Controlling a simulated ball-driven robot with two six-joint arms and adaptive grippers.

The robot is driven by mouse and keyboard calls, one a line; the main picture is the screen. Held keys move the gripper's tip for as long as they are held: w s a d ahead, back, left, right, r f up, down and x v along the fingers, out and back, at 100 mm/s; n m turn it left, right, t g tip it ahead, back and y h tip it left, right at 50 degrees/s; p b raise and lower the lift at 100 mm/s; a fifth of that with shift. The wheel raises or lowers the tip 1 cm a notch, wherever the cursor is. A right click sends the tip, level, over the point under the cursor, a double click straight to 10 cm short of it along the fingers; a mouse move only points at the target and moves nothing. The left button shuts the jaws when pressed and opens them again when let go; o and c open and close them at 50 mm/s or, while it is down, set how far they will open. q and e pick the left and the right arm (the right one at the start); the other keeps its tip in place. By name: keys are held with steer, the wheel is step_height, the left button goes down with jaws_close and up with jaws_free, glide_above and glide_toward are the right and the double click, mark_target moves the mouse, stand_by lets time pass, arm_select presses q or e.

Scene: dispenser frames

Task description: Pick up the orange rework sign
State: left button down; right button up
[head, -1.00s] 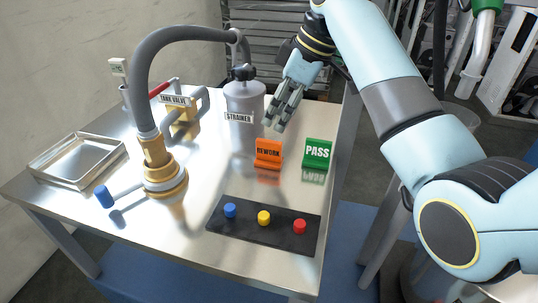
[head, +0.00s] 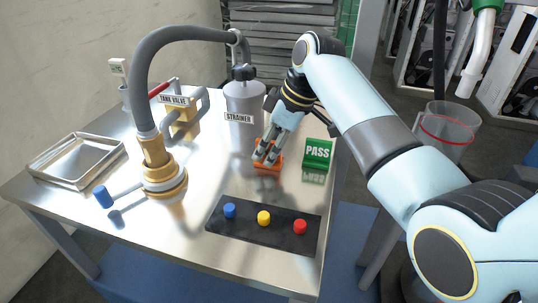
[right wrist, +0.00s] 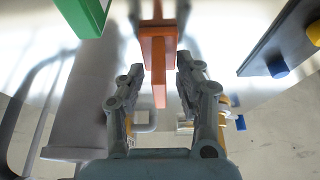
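The orange rework sign (head: 277,166) stands on the steel table between the strainer and the green pass sign. In the head view my right gripper (head: 268,158) is lowered over it and hides most of its face and lettering. In the right wrist view the orange sign (right wrist: 158,60) lies ahead, between the lines of the two fingers. The gripper there (right wrist: 157,75) is open, with a finger on each side of the sign and gaps visible. My left gripper is not in view.
The green pass sign (head: 317,152) stands close on the right. The grey strainer (head: 243,105) is just behind left. A black panel (head: 240,230) with blue, yellow and red buttons lies in front. A brass fitting with a hose (head: 160,165) and a metal tray (head: 50,178) are further left.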

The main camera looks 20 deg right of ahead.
jaws_close()
